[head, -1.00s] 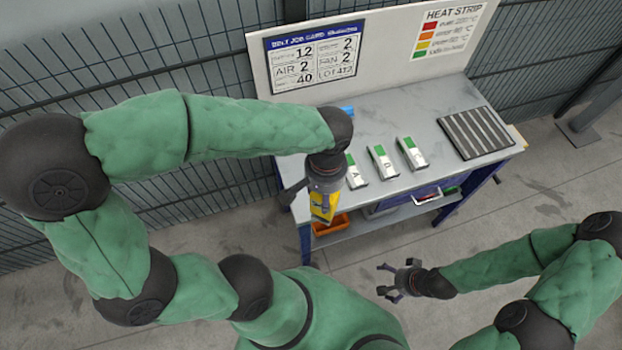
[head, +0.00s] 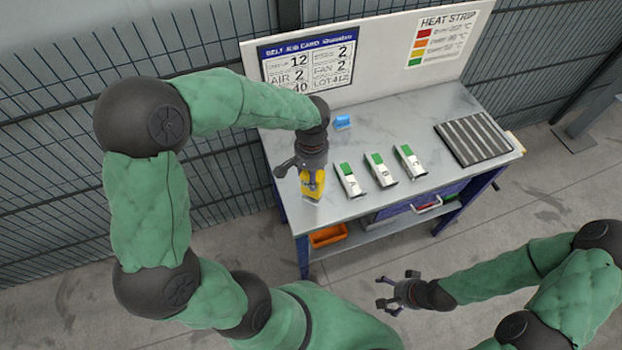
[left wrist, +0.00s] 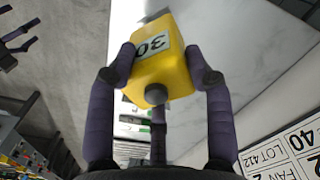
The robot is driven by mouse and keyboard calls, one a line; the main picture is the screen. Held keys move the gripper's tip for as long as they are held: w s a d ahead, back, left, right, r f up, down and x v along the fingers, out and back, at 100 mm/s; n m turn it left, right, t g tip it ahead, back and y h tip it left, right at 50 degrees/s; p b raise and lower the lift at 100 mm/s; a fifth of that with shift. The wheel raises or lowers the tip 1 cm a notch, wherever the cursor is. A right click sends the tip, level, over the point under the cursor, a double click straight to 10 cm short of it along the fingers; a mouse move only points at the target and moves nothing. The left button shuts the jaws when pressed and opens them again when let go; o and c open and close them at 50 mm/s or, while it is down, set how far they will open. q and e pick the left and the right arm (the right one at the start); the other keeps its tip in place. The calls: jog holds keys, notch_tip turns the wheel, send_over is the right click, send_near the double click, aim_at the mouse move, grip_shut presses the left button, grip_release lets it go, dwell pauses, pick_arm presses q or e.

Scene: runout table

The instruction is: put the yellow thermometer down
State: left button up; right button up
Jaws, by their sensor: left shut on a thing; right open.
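The yellow thermometer (head: 312,186) is in my left gripper (head: 303,170), at the near left corner of the grey table top (head: 385,112). In the left wrist view the thermometer (left wrist: 164,62) has a white label reading 30 and a dark round knob. The fingers of my left gripper (left wrist: 160,78) close on it from both sides. I cannot tell whether its far end touches the table. My right gripper (head: 396,292) is open and empty, in front of the table and apart from it.
Several items share the table: white-and-green devices (head: 381,168) in a row, a small blue object (head: 343,122) and a dark striped mat (head: 473,138) at the right. An orange bin (head: 328,236) sits on the lower shelf. A backboard with a job card (head: 310,62) stands behind.

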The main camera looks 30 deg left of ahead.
pick_arm(q)
jog(key=shift+w+a+f+b, duration=0.1)
jog(key=shift+w+f+b, duration=0.05)
jog(key=shift+f, duration=0.8)
jog(key=shift+w+a+f+b, duration=0.1)
jog(key=shift+f+b, duration=0.05)
jog(key=shift+f, duration=0.75)
jog(key=shift+f, duration=0.15)
jog(key=o, duration=1)
jog(key=shift+r, duration=0.3)
notch_tip(320, 180, up, 12)
jog(key=shift+f+p, duration=0.15)
jog(key=shift+p, duration=0.95)
